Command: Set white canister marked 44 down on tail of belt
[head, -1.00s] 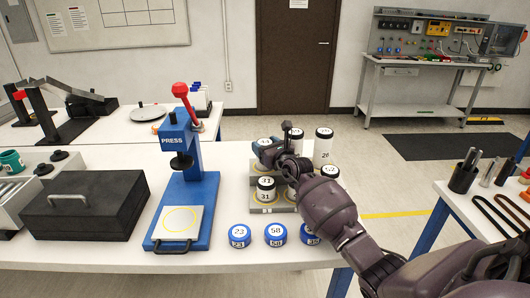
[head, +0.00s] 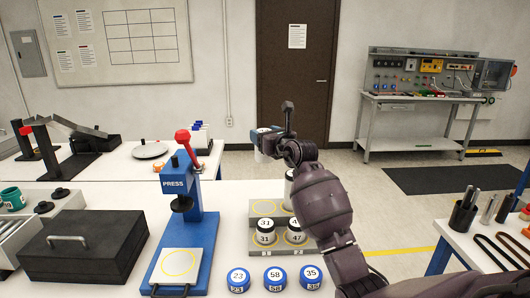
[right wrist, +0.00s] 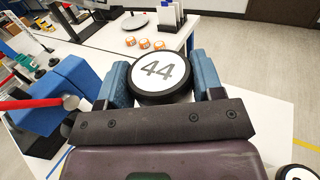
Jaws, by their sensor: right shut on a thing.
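The white canister marked 44 (right wrist: 160,69) has a dark rim and is held between the blue finger pads of my right gripper (right wrist: 161,82). In the head view the right gripper (head: 266,136) is raised above the white table, and a part of the white canister (head: 262,156) shows under it. The gripper is shut on the canister and clear of the stand. My left gripper is in neither view.
A grey stepped stand (head: 280,250) holds canisters 31 (head: 265,232) and 47 (head: 294,236); its back left ring is empty. My arm hides its right side. Three blue-lidded jars stand in front. A blue press (head: 186,232) and black box (head: 82,245) are left.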

